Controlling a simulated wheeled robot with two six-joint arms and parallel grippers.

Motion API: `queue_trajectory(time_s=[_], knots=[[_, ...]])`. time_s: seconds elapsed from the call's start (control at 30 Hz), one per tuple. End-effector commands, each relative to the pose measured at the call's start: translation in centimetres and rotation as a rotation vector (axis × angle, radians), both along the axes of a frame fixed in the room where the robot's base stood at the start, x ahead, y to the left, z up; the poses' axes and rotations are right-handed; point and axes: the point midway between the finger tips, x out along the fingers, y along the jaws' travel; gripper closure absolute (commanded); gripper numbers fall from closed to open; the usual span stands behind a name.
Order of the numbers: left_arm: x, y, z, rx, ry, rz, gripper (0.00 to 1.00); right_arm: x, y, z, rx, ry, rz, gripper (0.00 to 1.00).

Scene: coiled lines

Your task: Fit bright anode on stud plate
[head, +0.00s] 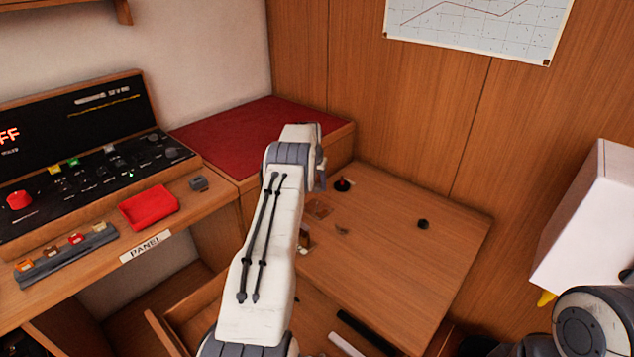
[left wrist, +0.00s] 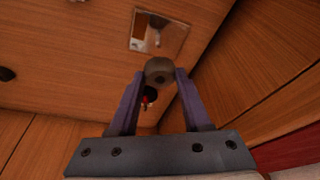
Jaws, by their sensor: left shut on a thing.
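My left gripper (left wrist: 160,74) is shut on a rounded grey-brown block, which I take to be the anode (left wrist: 159,69); it looks dull in this light. The stud plate (left wrist: 176,37) is a small square plate with a short stud, just beyond the held block in the left wrist view. The block is apart from the stud in the picture; the height between them is hard to tell. In the head view the plate (head: 320,209) lies on the wooden top beside my left arm. My left gripper's fingers and the block are mostly hidden there.
A black knob with red (head: 342,184) stands near the plate, and another black knob (head: 423,224) is further right on the wooden top (head: 400,275). A small brown thing (head: 342,230) lies nearby. A control panel and red tray (head: 149,207) are at left. A red cushion (head: 245,135) is behind.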

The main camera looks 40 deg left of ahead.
Motion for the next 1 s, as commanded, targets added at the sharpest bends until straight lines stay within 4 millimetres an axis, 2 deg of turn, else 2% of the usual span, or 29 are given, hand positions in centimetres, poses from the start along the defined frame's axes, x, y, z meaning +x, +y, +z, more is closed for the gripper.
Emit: queue_trajectory(time_s=[0.53,1.0], knots=[[0.1,-0.1,-4.0,0.001,-0.003,-0.001,1.0,0.0,0.0,-2.5,0.0,0.0,0.0,0.55],[0.1,0.0,-4.3,0.002,-0.003,0.0,1.0,0.0,0.0,-2.7,0.0,0.0,0.0,0.55]])
